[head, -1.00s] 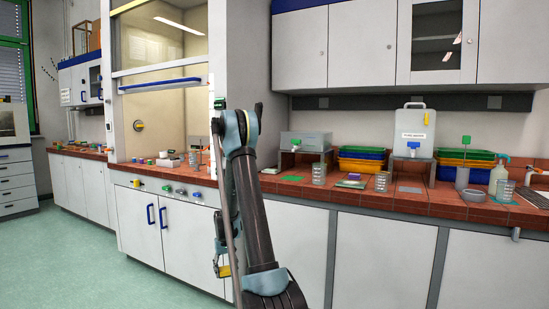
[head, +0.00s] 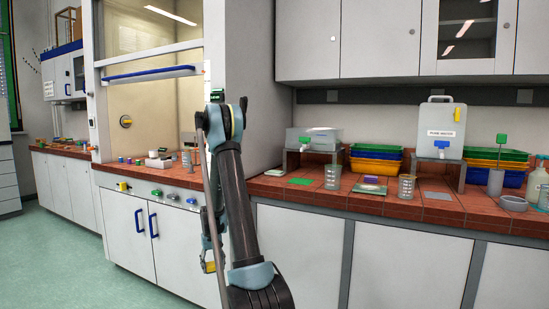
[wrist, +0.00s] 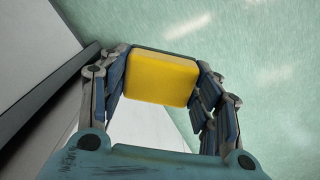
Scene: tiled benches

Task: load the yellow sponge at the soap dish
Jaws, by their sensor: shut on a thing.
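The yellow sponge (wrist: 162,78) is between the fingers of my gripper (wrist: 163,62) in the wrist view, with a finger against each side. My gripper is shut on it and holds it above the green floor. In the head view my gripper (head: 209,255) hangs low in front of the white cabinets, partly behind my arm, with a bit of yellow showing. A small grey round dish (head: 512,203) stands on the red-tiled bench at the right. It may be the soap dish, but I cannot tell for sure.
The red-tiled bench (head: 437,212) carries beakers (head: 332,177), a pure-water tank (head: 441,130), stacked coloured trays (head: 375,163) and a grey cylinder (head: 495,182). A bottle stands at the far right edge. A fume hood is at the left. Open floor lies at lower left.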

